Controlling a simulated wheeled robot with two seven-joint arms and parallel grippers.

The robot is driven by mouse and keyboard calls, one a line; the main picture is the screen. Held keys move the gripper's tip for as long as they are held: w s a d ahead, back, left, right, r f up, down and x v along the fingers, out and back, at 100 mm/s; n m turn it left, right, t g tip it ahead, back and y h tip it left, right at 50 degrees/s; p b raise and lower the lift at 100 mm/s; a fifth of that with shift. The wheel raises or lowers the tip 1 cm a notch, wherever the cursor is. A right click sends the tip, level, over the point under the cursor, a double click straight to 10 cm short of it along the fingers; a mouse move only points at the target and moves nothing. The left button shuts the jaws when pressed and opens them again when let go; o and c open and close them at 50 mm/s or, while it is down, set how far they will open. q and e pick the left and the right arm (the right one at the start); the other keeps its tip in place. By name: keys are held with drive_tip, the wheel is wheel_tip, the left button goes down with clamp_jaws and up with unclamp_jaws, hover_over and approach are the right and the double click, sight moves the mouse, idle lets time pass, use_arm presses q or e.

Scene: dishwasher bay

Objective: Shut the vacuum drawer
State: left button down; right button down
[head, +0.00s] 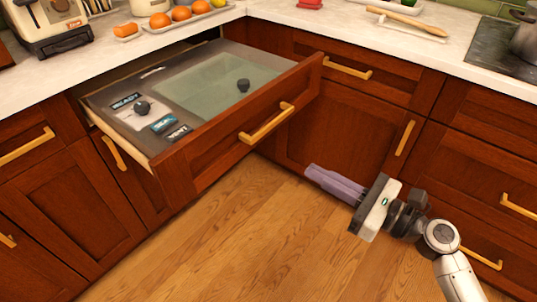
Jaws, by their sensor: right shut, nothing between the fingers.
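The vacuum drawer (215,150) is pulled well out from under the counter on the left. It has a reddish wood front with a brass bar handle (266,123). Inside are a dark panel with labels, a greenish pad (215,90) and dark round knobs (142,108). My right gripper (312,176) is shut and empty, its purple fingers pointing left. In the picture it is below and right of the drawer front, over the wooden floor and near the corner cabinet. It appears apart from the drawer. My left gripper is not in view.
The toaster (50,24) and orange fruit (181,13) stand on the left counter above the drawer. A wooden rolling pin (406,20) lies on the right counter. A pot (525,40) stands at the far right. The floor (215,235) before the drawer is clear.

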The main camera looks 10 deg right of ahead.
sight(256, 140)
drive_tip(key=x, duration=1.3)
drive_tip(key=shift+w+a, duration=0.25)
drive_tip(key=shift+w, duration=0.05)
drive_tip(key=shift+r, duration=0.1)
